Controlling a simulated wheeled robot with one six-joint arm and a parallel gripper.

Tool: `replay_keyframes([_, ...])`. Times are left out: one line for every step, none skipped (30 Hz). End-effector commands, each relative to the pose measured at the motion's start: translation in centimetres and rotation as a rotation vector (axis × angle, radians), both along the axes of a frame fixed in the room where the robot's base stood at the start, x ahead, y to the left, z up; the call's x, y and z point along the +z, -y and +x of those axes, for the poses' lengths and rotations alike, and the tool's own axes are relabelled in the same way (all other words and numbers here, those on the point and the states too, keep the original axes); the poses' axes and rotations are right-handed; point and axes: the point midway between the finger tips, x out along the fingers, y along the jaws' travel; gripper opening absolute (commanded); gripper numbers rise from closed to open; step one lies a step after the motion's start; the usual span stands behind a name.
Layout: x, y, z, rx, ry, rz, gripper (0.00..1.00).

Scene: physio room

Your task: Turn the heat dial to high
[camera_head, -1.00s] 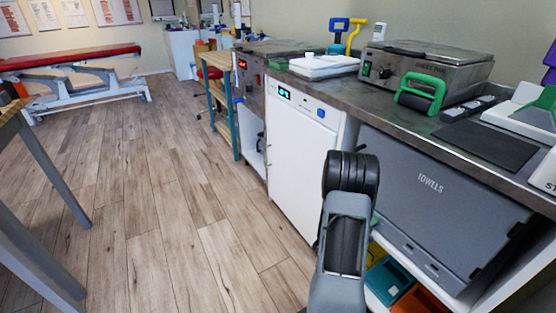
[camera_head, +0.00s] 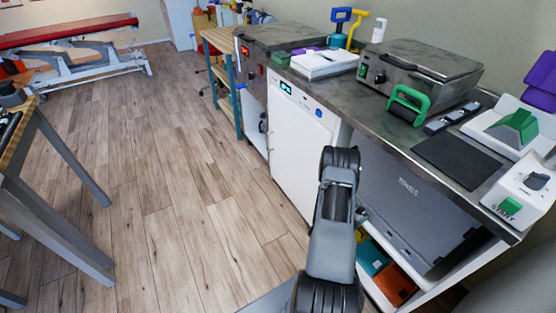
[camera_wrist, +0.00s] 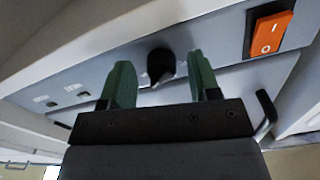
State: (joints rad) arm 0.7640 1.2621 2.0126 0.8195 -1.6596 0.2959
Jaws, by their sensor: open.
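A black round dial (camera_wrist: 160,64) sits on a pale grey panel in the wrist view. My gripper (camera_wrist: 162,78) is open, with one green finger to the left of the dial and one to the right. The dial appears between the fingers, with a visible gap on each side. I cannot tell how far the fingertips are from the panel or which setting the dial points to. Small marks on the panel's left are too small to read. In the head view my arm hides the gripper, and I cannot make out this dial there.
An orange rocker switch (camera_wrist: 271,33) is right of the dial. The counter (camera_head: 385,135) holds a steel heater box (camera_head: 420,72), a green-handled roller (camera_head: 408,104) and a white START device (camera_head: 520,195). A grey TOWELS bin (camera_head: 410,205) is underneath. The wooden floor (camera_head: 160,190) at left is clear.

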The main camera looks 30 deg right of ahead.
Motion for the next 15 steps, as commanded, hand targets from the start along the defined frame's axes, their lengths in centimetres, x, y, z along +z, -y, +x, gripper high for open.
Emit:
replay_keyframes([0.5, 0.0, 0.0, 0.001, -0.072, 0.0, 0.56])
replay_keyframes([0.5, 0.0, 0.0, 0.001, -0.118, 0.001, 0.56])
replay_keyframes([0.5, 0.0, 0.0, 0.001, -0.179, 0.001, 0.56])
replay_keyframes([0.4, -0.2, 0.0, 0.002, -0.217, 0.001, 0.56])
replay_keyframes([0.1, -1.1, 0.2, 0.006, -0.21, 0.003, 0.56])
replay_keyframes([0.1, -2.0, 0.2, 0.007, -0.208, 0.004, 0.56])
replay_keyframes([0.1, -2.7, 0.2, 0.009, -0.207, 0.002, 0.56])
replay_keyframes([0.1, -3.3, 0.2, 0.008, -0.207, 0.002, 0.56])
replay_keyframes([0.1, -4.1, 0.2, 0.008, -0.206, 0.002, 0.56])
replay_keyframes([0.1, -4.8, 0.3, 0.009, -0.206, 0.001, 0.56])
replay_keyframes([0.1, -5.4, 0.2, 0.008, -0.205, 0.001, 0.56])
replay_keyframes([0.1, -6.2, 0.2, 0.007, -0.205, 0.0, 0.56])
replay_keyframes([0.1, -6.9, 0.3, 0.01, -0.204, 0.001, 0.56])
replay_keyframes([0.1, -7.5, 0.3, 0.009, -0.203, 0.001, 0.56])
replay_keyframes([0.1, -8.3, 0.3, 0.009, -0.204, 0.001, 0.56])
